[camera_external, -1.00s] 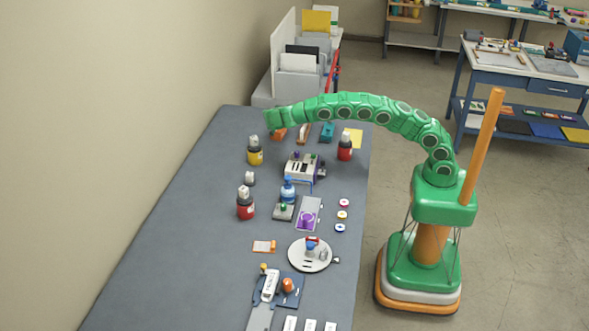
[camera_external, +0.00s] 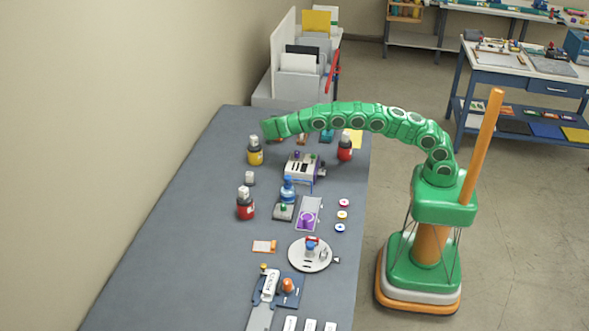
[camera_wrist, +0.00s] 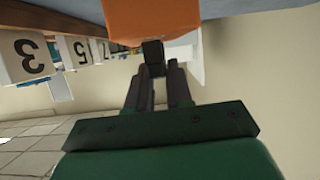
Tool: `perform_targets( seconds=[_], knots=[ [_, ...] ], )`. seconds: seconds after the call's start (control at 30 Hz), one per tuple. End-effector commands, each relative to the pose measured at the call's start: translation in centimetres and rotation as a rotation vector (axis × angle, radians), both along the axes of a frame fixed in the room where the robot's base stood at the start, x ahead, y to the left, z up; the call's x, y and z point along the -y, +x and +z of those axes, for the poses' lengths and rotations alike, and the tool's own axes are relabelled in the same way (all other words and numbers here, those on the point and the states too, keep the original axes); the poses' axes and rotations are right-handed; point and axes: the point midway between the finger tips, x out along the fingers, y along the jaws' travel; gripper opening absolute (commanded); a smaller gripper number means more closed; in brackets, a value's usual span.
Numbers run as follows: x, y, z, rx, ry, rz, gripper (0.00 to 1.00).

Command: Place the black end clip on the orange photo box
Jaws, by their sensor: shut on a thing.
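My gripper (camera_wrist: 160,70) is shut on the black end clip (camera_wrist: 152,54), which shows as a small dark block at the fingertips in the wrist view. An orange surface, which looks like the orange photo box (camera_wrist: 150,22), fills the top middle of that view. The clip is right at its edge; I cannot tell whether they touch. In the external view the green end of my arm (camera_external: 270,128) is over the far part of the grey table, and it hides most of the orange box and the clip there.
Yellow (camera_external: 255,152) and red (camera_external: 345,147) bottles stand on the table (camera_external: 190,220) near the arm. A stapler-like device (camera_external: 300,168) lies between them. White numbered blocks (camera_wrist: 22,58) show upside down at the wrist view's left. The table's left side is clear.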

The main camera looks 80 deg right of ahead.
Motion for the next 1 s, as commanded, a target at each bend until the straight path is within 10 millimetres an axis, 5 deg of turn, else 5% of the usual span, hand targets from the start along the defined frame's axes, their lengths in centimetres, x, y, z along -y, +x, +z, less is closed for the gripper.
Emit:
perform_targets(
  seconds=[0.27, 0.3, 0.43, 0.8, 1.0],
  knots=[
    [0.0, 0.0, -0.2, 0.001, 0.0, 0.001, 0.0],
    [0.0, 0.0, -0.1, 0.001, 0.0, 0.001, 0.26],
    [0.0, 0.0, -0.1, 0.001, 0.0, 0.001, 0.46],
    [-0.1, 0.1, 0.2, 0.002, 0.0, 0.001, 0.46],
    [-2.6, 0.2, 1.2, 0.003, 0.001, 0.005, 0.46]
  ],
)
